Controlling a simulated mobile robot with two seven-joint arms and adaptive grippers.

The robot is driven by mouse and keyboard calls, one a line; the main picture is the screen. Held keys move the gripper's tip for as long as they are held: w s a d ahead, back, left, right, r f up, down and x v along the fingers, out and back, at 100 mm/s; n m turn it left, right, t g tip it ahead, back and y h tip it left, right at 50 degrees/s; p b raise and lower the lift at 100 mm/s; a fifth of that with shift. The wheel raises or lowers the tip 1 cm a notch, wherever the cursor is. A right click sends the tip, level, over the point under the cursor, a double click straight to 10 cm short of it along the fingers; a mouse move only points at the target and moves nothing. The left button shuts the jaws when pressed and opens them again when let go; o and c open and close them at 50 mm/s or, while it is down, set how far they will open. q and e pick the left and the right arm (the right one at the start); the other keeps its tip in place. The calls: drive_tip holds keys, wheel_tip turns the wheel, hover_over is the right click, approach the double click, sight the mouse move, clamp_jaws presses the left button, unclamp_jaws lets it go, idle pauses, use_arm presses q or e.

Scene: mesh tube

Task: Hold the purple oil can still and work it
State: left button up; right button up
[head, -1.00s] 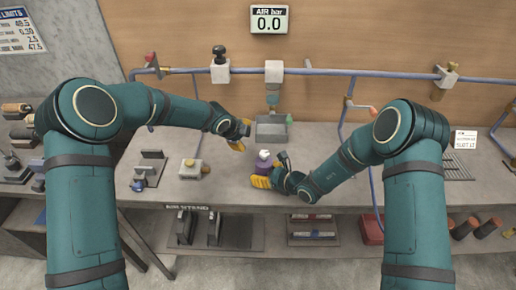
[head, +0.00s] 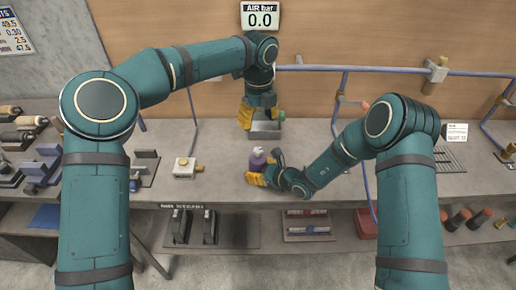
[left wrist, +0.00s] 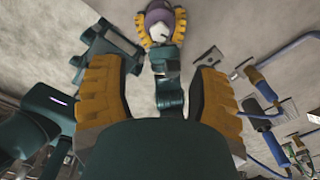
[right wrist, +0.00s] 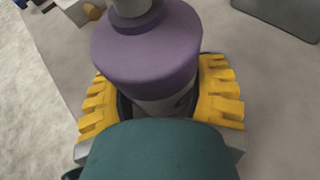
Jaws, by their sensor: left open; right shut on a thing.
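The purple oil can (head: 258,161) stands upright near the front of the grey bench, with a pale top. My right gripper (head: 262,179) is shut around its lower body; the right wrist view shows the purple can (right wrist: 147,58) between both yellow fingers. My left gripper (head: 262,115) is open and empty, above and behind the can, pointing down in front of the back wall. In the left wrist view its fingers (left wrist: 158,85) are wide apart, and the can (left wrist: 158,20) shows from above beyond them, between the right gripper's fingers.
A valve block (head: 184,168) stands to the left. A blue pipe (head: 400,72) runs along the wall.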

sight(258, 150)
use_arm(q)
wheel_tip(258, 150, down, 12)
drive_tip(key=shift+r, duration=0.1)
idle(0.4)
clamp_jaws()
